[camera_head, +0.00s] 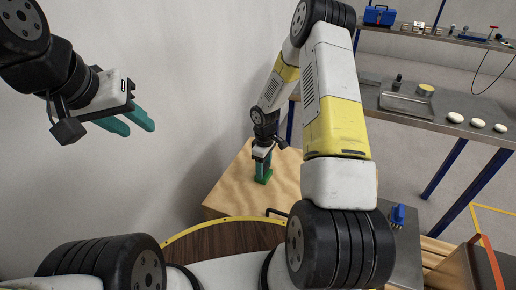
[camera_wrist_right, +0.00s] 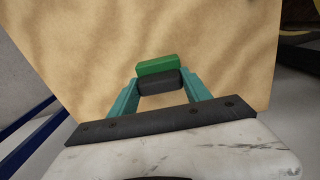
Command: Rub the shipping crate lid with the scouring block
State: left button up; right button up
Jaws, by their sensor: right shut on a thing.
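The shipping crate lid (camera_head: 228,190) is a light plywood surface at the centre of the head view. It fills much of the right wrist view (camera_wrist_right: 100,60). My right gripper (camera_head: 263,161) points down over the lid and is shut on the scouring block (camera_head: 263,177). In the right wrist view the block (camera_wrist_right: 157,65) shows a green layer and a dark layer between the teal fingertips. The block is at or just above the lid; contact cannot be told. My left gripper (camera_head: 131,121) is open and empty, raised at the upper left, away from the lid.
A metal table (camera_head: 440,124) at the right holds a tray (camera_head: 407,106) and several pale dough pieces (camera_head: 455,117). A shelf with a blue toolbox (camera_head: 379,15) is behind. A blue object (camera_head: 398,214) stands right of my right arm. The lid around the block is clear.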

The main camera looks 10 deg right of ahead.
jog(key=shift+a, duration=0.25)
jog(key=shift+w+d+f, duration=0.1)
jog(key=shift+w+d, duration=0.9)
jog(key=shift+w, duration=0.45)
jog(key=shift+w+d+r, duration=0.1)
jog(key=shift+w+d, duration=0.9)
jog(key=shift+w, duration=0.5)
jog(key=shift+w+d+f, duration=0.1)
jog(key=shift+w+d, duration=0.9)
jog(key=shift+w, duration=0.45)
jog(key=shift+s+a+r, duration=0.1)
jog(key=shift+s+a, duration=0.4)
jog(key=shift+s, duration=0.2)
jog(key=shift+s+a+r, duration=0.1)
jog(key=shift+s+a, duration=0.4)
jog(key=shift+s, duration=0.2)
jog(key=shift+s+a+f, duration=0.1)
jog(key=shift+s+a, duration=0.5)
jog(key=shift+s, duration=0.3)
jog(key=shift+s+a+f, duration=0.1)
jog(key=shift+s+a, duration=0.45)
jog(key=shift+s, duration=0.3)
jog(key=shift+s+a+r, duration=0.1)
jog(key=shift+s+a, duration=0.35)
jog(key=shift+s, duration=0.2)
jog(key=shift+s+a+r, duration=0.1)
jog(key=shift+s+a, duration=0.3)
jog(key=shift+s, duration=0.25)
jog(key=shift+r, duration=2.95)
jog(key=shift+r, duration=0.1)
